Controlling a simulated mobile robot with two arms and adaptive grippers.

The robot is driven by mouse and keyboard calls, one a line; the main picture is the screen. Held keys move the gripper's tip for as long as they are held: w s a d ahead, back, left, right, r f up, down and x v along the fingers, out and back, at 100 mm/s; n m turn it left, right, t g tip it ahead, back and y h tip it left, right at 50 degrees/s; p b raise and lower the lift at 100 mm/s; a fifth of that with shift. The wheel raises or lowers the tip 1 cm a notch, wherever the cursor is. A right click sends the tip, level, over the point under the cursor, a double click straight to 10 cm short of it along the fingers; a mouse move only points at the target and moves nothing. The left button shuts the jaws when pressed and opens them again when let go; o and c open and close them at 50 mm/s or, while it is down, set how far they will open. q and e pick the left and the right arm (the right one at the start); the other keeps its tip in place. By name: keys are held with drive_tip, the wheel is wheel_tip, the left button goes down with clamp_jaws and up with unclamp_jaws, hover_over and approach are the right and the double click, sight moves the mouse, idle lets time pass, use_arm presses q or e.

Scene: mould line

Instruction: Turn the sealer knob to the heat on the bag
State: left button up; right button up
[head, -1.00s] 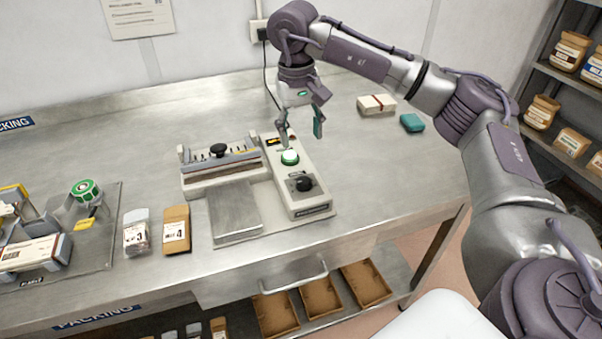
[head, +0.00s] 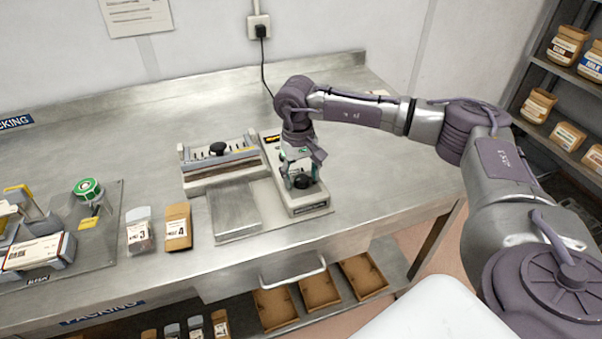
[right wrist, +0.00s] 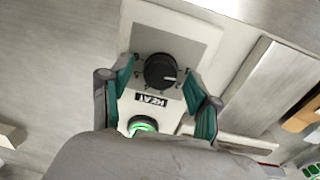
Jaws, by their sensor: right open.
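The sealer (head: 308,203) stands on the bench, with a black knob (head: 303,182) on its control panel. In the right wrist view the black knob (right wrist: 161,70) sits above a HEAT label, and its white mark points to the picture's right. My right gripper (head: 300,178) is over the panel, its open fingers (right wrist: 158,78) on either side of the knob; I cannot tell whether they touch it. A clear-topped bag (head: 139,235) marked 3 and a brown bag (head: 177,228) marked 4 lie left of the sealer. My left gripper is not in view.
A lit green button (right wrist: 143,126) is close to the knob, beneath the gripper. The sealing bar unit (head: 218,160) and a metal plate (head: 236,208) are left of the panel. The bench's right side is clear.

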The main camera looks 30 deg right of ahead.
drive_tip(key=shift+c, duration=0.3)
drive_tip(key=c, duration=1.1)
drive_tip(key=m+b, duration=0.1)
drive_tip(key=m, duration=0.2)
drive_tip(key=shift+b, duration=0.35)
drive_tip(key=m+b, duration=0.1)
drive_tip(key=m, duration=0.3)
drive_tip(key=shift+d+m+b, duration=0.1)
drive_tip(key=shift+m+b, duration=0.2)
drive_tip(key=shift+b, duration=0.05)
drive_tip(key=m+b, duration=0.1)
drive_tip(key=m, duration=0.3)
drive_tip(key=shift+r+m+y+b, duration=0.1)
drive_tip(key=shift+m+y+b, duration=0.25)
drive_tip(key=shift+m, duration=1.75)
